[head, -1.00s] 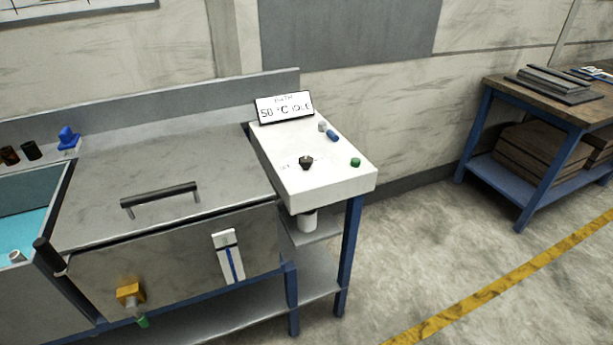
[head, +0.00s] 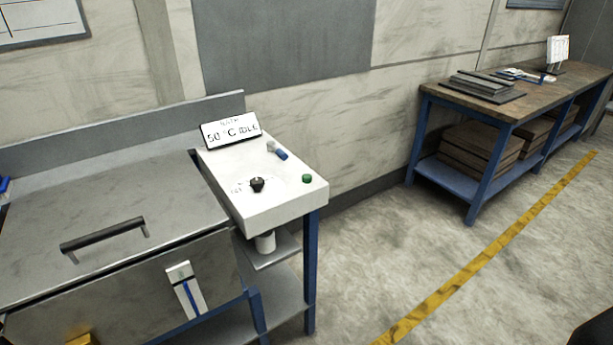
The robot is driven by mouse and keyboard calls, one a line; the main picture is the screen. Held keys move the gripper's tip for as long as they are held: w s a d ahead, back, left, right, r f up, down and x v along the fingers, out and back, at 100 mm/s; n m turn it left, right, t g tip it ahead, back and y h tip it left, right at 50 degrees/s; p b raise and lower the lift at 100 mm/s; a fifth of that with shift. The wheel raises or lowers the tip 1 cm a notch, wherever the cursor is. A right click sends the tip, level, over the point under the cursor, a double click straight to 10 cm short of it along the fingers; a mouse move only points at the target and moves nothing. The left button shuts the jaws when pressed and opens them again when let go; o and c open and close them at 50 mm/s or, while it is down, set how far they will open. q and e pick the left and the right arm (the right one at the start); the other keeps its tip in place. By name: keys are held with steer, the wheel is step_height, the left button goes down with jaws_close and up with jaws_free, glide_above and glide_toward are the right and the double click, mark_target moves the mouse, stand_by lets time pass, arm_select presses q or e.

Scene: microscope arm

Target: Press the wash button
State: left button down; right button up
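A white control panel (head: 270,203) stands at the right end of the metal wash unit. A green round button (head: 307,178) sits near its right edge; I cannot read a label beside it. A black knob (head: 257,184) is to its left. A blue switch-like part (head: 281,154) and a small grey part (head: 271,146) sit toward the back. A display (head: 231,131) behind them reads 50 °C IDLE. Neither gripper can be made out; a dark shape cut off at the bottom right corner cannot be identified.
The closed metal lid with a black handle (head: 103,234) lies left of the panel. A wooden-topped blue workbench (head: 478,104) with stacked plates stands at the back right. Open concrete floor with a yellow line (head: 480,262) lies between them.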

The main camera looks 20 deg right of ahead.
steer(key=shift+d, duration=0.15)
jaws_close()
steer(key=shift+a, duration=0.2)
stand_by(0.5)
steer(key=shift+d, duration=0.2)
stand_by(0.5)
